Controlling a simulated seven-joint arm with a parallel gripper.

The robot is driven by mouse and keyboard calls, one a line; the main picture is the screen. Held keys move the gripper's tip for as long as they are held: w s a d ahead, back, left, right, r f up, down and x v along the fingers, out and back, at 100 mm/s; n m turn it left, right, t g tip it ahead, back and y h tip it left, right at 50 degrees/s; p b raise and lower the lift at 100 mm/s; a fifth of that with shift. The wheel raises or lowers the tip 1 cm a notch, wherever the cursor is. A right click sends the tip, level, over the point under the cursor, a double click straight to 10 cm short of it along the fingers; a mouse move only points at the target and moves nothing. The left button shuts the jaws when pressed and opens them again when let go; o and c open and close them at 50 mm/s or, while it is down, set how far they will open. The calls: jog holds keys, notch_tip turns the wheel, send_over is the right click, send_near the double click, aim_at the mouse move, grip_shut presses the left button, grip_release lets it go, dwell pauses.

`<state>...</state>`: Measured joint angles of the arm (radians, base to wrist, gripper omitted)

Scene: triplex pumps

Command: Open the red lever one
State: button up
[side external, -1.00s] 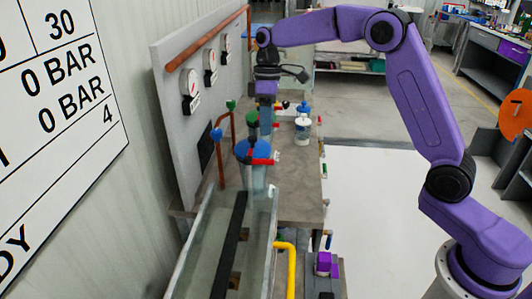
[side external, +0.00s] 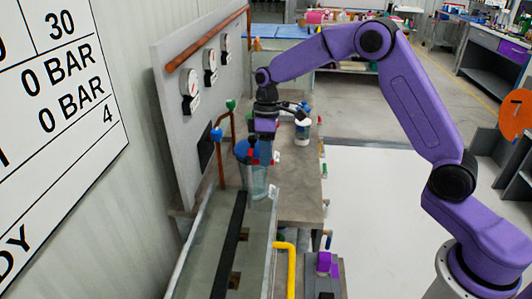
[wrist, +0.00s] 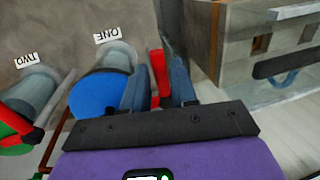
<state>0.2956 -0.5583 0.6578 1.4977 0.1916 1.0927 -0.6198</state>
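Pump one is a clear cylinder with a blue top (wrist: 98,95), beside a white label reading ONE (wrist: 113,34). Its red lever (wrist: 159,75) stands out beside the blue top in the wrist view. My gripper (wrist: 160,85) has its two blue-grey fingers on either side of the red lever, apart from each other, and I see no firm grip. In the side external view, my gripper (side external: 262,152) points down over the blue top (side external: 243,151), and its fingers partly hide the lever.
Pump two, with a green top (wrist: 15,138) and its own red lever (wrist: 20,122), stands beside pump one. A grey panel with gauges (side external: 190,83) and copper pipes (side external: 221,160) is close on the left. A metal trough (side external: 205,255) lies in front.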

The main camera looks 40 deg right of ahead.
aim_at(256, 162)
grip_shut()
jog(key=shift+s+a+m, duration=0.1)
jog(key=shift+m, duration=0.2)
jog(key=shift+s+a+r+m+t+y, duration=0.1)
jog(key=shift+s+a+m+t, duration=0.45)
jog(key=shift+m, duration=1.4)
jog(key=shift+w+a+f+m+t+y, duration=0.15)
jog(key=shift+a+m, duration=0.75)
jog(key=shift+m, duration=1)
jog(key=shift+s+a+r+m+t+y, duration=0.15)
jog(key=shift+s+a+m+t, duration=0.45)
jog(key=shift+m, duration=1.35)
jog(key=shift+w+a, duration=0.2)
jog(key=shift+w, duration=0.1)
jog(key=shift+o, duration=2.1)
grip_release()
